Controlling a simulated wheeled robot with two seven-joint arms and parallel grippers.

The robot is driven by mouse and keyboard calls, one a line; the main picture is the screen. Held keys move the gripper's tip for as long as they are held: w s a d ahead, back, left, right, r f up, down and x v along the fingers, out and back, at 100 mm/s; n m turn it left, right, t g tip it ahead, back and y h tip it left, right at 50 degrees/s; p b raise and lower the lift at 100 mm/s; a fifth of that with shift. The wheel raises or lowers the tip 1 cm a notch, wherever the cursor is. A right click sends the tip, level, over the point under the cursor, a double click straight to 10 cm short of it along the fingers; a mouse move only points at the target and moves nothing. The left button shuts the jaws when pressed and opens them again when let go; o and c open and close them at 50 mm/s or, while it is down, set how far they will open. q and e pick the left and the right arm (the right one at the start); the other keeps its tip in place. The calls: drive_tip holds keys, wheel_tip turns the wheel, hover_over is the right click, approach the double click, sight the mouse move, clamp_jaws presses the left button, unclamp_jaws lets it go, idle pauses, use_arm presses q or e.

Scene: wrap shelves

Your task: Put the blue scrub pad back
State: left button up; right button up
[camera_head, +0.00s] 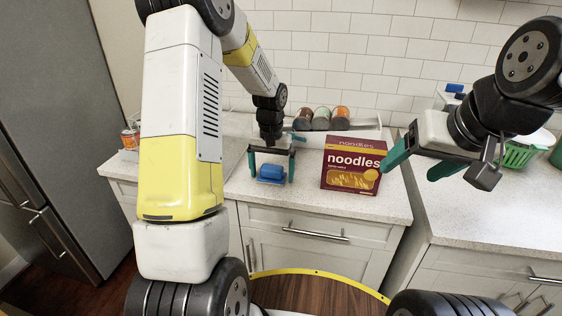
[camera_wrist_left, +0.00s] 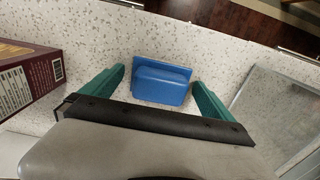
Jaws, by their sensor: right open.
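The blue scrub pad (camera_head: 270,173) lies on the speckled white counter, left of the noodles box. It also shows in the left wrist view (camera_wrist_left: 162,82). My left gripper (camera_head: 269,178) is above the pad with its teal fingers spread on either side of it. In the left wrist view the left gripper (camera_wrist_left: 160,88) is open, with visible gaps between each finger and the pad. My right gripper (camera_head: 412,162) is open and empty, raised over the counter at the right.
A dark red noodles box (camera_head: 352,165) stands right of the left gripper. Several jars (camera_head: 321,118) lie in a rack at the back wall. A green basket (camera_head: 516,154) is at the far right. A can (camera_head: 130,139) stands at the left. The counter's front edge is clear.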

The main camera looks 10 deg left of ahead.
sight(272, 168)
use_arm(q)
wheel_tip(272, 168, up, 12)
drive_tip(key=s+r+t, duration=0.3)
drive_tip(key=s+r, duration=0.6)
drive_tip(key=s, duration=0.2)
drive_tip(key=s+d+r+t+h, duration=0.1)
drive_tip(key=s+d+t+h, duration=0.1)
drive_tip(key=s, duration=1.1)
drive_tip(key=shift+r+t, duration=0.4)
drive_tip(key=shift+t, duration=0.2)
